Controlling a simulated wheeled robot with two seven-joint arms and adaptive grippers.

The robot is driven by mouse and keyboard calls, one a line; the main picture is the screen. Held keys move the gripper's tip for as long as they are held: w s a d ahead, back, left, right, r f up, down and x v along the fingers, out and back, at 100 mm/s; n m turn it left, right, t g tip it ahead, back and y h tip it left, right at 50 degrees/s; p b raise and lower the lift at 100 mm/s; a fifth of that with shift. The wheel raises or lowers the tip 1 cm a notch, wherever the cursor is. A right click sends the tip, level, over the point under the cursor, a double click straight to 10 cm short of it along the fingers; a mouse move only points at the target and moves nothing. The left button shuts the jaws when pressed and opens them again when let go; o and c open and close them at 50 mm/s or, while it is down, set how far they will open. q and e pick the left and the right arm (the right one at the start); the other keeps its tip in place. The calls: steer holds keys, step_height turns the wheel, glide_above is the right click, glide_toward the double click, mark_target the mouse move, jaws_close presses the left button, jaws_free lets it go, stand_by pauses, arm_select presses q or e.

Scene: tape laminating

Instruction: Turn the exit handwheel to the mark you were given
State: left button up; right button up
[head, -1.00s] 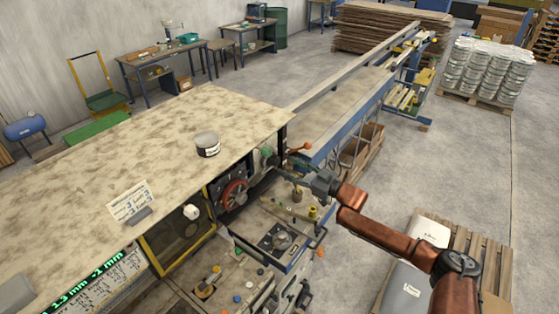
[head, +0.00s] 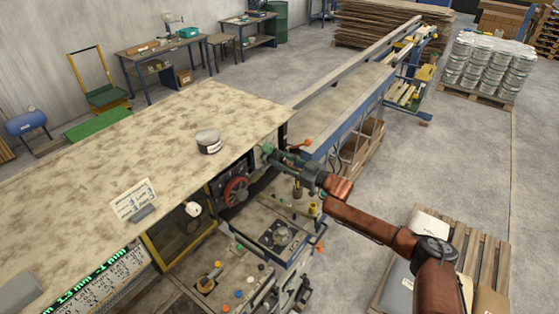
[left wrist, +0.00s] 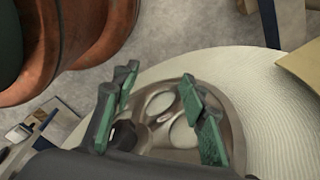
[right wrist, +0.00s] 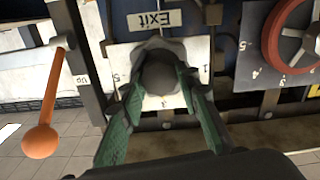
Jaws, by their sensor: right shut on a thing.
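The exit handwheel (right wrist: 160,74) is a dark round knob in front of a white dial plate (right wrist: 118,58) in the right wrist view. An upside-down "Exit" label (right wrist: 154,20) is above it. My right gripper (right wrist: 158,88) is shut on the handwheel, one green-padded finger on each side. The knob and fingers hide the plate's middle, and I cannot read a pointer; a 5 and a 1 show at its sides. In the head view the right gripper (head: 275,153) is at the machine's end. My left gripper (left wrist: 162,102) has its fingers apart and appears empty.
A red handwheel (head: 235,191) with its own numbered plate is beside the exit one. An orange-knobbed lever (right wrist: 41,140) stands close on the other side.

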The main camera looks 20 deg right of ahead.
steer(key=c, duration=0.5)
steer(key=shift+n, duration=0.3)
steer(key=n+b, duration=0.3)
steer(key=n, duration=0.1)
steer(key=shift+f, duration=0.1)
steer(key=shift+n+b, duration=0.65)
steer(key=shift+n, duration=0.85)
steer(key=o, duration=1.1)
steer(key=shift+s, duration=0.1)
steer(key=shift+o, duration=0.2)
